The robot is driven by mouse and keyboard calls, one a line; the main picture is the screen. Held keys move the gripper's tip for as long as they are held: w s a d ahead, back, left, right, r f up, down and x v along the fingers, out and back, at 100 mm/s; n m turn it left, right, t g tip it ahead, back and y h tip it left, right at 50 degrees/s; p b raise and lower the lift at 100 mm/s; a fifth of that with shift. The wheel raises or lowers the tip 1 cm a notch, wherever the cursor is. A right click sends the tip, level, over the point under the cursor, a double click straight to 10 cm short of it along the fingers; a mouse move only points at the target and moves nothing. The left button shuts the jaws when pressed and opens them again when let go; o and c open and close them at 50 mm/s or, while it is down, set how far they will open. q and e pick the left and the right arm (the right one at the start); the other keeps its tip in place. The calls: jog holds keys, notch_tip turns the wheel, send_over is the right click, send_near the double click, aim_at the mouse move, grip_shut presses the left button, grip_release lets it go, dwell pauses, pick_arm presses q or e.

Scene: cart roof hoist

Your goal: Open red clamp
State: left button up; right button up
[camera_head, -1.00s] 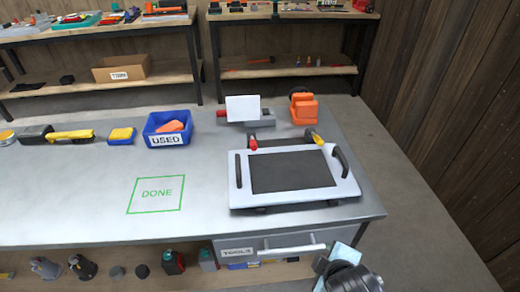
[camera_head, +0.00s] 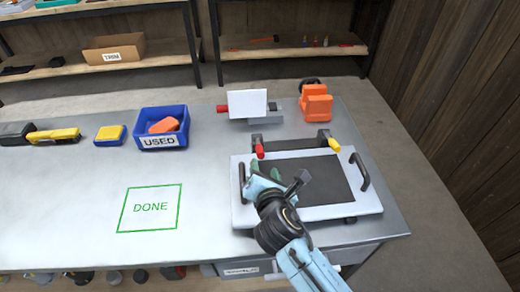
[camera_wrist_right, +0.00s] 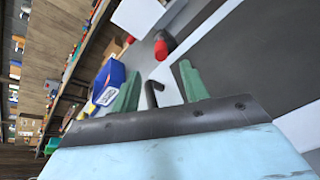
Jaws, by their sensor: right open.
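The red clamp (camera_head: 259,151) is a small red-tipped lever at the back left of a white panel (camera_head: 237,208) with a dark centre. A red handle (camera_wrist_right: 161,46) shows beyond the fingers in the right wrist view. My right gripper (camera_head: 266,170) is over the panel's left part, just in front of the red clamp. Its green fingers (camera_wrist_right: 160,88) are apart and empty, and they do not appear to touch the clamp. A yellow-tipped clamp (camera_head: 334,145) is at the back right of the panel. My left gripper is not in view.
A blue bin (camera_head: 174,117) labelled USED holds an orange item. A white plate on a grey device (camera_head: 247,104) and an orange object (camera_head: 316,103) stand behind the panel. The green DONE square (camera_head: 150,207) is empty, with bare bench around it.

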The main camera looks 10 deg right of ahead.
aim_at(261, 156)
jog(key=b+x, duration=0.1)
jog(key=x, duration=0.3)
jog(key=b+x, duration=0.1)
jog(key=x, duration=0.4)
jog(key=shift+w+f, duration=0.15)
jog(key=shift+w, duration=0.35)
jog(key=shift+c, duration=1.2)
jog(key=c, duration=0.5)
jog(key=shift+c, duration=1.1)
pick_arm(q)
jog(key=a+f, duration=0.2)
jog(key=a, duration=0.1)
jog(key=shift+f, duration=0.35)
pick_arm(e)
grip_shut()
